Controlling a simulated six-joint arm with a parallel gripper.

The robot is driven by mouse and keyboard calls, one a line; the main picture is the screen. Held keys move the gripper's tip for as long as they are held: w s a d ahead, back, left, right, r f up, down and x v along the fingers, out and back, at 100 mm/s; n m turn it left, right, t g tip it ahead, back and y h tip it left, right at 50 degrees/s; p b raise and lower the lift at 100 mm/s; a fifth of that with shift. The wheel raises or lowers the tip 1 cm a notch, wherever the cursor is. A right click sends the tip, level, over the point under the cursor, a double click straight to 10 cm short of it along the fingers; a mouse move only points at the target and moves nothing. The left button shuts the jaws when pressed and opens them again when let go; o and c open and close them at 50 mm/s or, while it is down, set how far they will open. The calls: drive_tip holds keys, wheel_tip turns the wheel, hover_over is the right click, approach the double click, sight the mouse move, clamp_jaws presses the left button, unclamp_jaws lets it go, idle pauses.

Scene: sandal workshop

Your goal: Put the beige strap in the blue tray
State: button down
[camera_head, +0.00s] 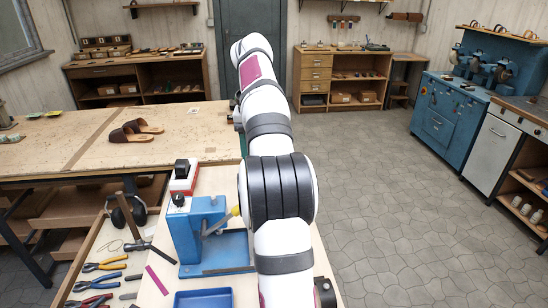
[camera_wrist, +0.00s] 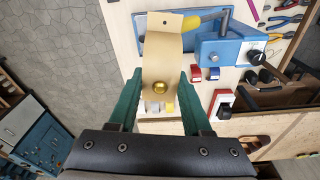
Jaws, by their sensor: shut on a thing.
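The beige strap (camera_wrist: 160,58), a flat band with a brass stud and a small hole near its end, stands between the green fingers of my gripper (camera_wrist: 159,80) in the wrist view. My gripper is shut on it. The strap's far end reaches up the picture past the fingertips. In the head view my arm hides the strap and nearly all of the gripper. The blue tray (camera_head: 203,299) lies on the bench at the bottom edge of the head view, partly cut off, and its visible floor looks empty. I cannot make out the tray in the wrist view.
A blue press (camera_head: 198,232) with a yellow-handled lever stands just beyond the tray; it also shows in the wrist view (camera_wrist: 220,48). Pliers (camera_head: 104,265), a hammer (camera_head: 148,248) and ear defenders (camera_head: 127,215) lie left. Brown sandals (camera_head: 137,131) rest on the far table.

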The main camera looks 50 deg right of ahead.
drive_tip(key=a+f+n, duration=0.2)
drive_tip(key=a+n, duration=0.2)
drive_tip(key=a, duration=0.5)
drive_tip(key=a+f+n+y, duration=0.1)
drive_tip(key=a+f+n, duration=0.15)
drive_tip(key=a, duration=0.65)
drive_tip(key=a+f+n, duration=0.1)
drive_tip(key=a+n, duration=0.3)
drive_tip(key=a, duration=0.5)
drive_tip(key=shift+s+d+f+m+h, duration=0.15)
drive_tip(key=shift+d+f+m, duration=0.9)
drive_tip(key=shift+f, duration=3.3)
drive_tip(key=shift+w+d+f+m+h, duration=0.1)
drive_tip(key=shift+d+f+m, duration=0.2)
drive_tip(key=shift+f+m, duration=2.8)
drive_tip(key=shift+s+d+f+m+h, duration=0.15)
drive_tip(key=shift+d+f, duration=0.5)
drive_tip(key=shift+f, duration=5)
drive_tip(key=shift+f, duration=0.3)
drive_tip(key=shift+c, duration=1.3)
unclamp_jaws()
drive_tip(key=shift+o, duration=0.2)
drive_tip(key=shift+o, duration=1.1)
drive_tip(key=shift+r, duration=0.1)
